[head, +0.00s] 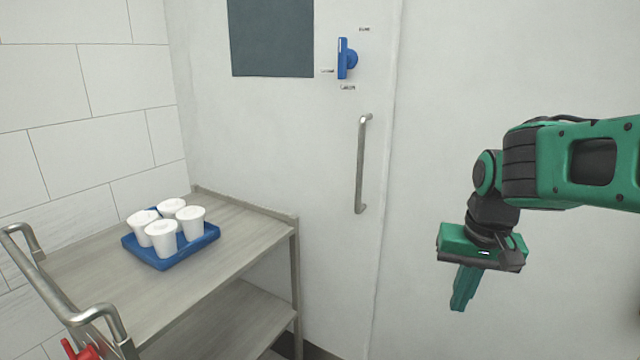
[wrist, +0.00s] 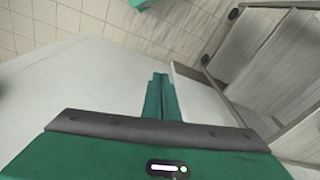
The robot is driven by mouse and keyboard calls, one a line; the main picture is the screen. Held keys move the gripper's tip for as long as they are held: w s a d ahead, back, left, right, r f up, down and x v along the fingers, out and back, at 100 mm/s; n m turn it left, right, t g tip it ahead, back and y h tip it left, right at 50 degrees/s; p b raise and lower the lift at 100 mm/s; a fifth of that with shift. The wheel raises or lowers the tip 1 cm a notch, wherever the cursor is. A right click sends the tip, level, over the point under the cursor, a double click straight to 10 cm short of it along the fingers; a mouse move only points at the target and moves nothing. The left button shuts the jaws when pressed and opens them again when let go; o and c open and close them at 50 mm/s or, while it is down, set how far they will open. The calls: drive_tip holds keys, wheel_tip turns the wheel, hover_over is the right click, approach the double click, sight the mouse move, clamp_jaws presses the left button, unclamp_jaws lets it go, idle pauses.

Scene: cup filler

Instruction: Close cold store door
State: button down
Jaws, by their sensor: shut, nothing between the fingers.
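The white cold store door (head: 330,130) fills the middle of the head view, with a dark window panel (head: 271,38) at its upper left. A vertical metal pull handle (head: 361,165) is on its right part. A blue knob (head: 346,59) sits above the handle among small labels. The door's right edge lies along the frame, and I cannot tell for certain whether it is fully seated. My gripper (head: 464,290) is to the right of the handle, apart from it, pointing down. In the wrist view its fingers (wrist: 160,95) are together with nothing between them.
A grey wheeled cart (head: 235,262) stands in front of the door's left part, with a metal push bar (head: 52,290). A blue tray (head: 155,262) with several white cups (head: 162,238) is on its top. White wall lies right of the door.

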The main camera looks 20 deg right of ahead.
drive_tip(key=w+r+m+t, duration=0.15)
drive_tip(key=w+r, duration=0.25)
drive_tip(key=w, duration=0.4)
drive_tip(key=w+a+r+m+t+h, duration=0.1)
drive_tip(key=w+r+t, duration=0.2)
drive_tip(key=w+r, duration=0.3)
drive_tip(key=w+r+m+t, duration=0.2)
drive_tip(key=w+r, duration=0.1)
drive_tip(key=w, duration=0.6)
drive_tip(key=shift+n+g, duration=0.25)
drive_tip(key=shift+w+a+f, duration=0.15)
drive_tip(key=shift+w+f, duration=1.15)
drive_tip(key=shift+w, duration=0.2)
drive_tip(key=shift+w+a+f, duration=0.1)
drive_tip(key=shift+w+f, duration=1.15)
drive_tip(key=shift+w, duration=0.3)
drive_tip(key=shift+w+a+f, duration=0.15)
drive_tip(key=shift+w+f, duration=1.15)
drive_tip(key=shift+w, duration=0.2)
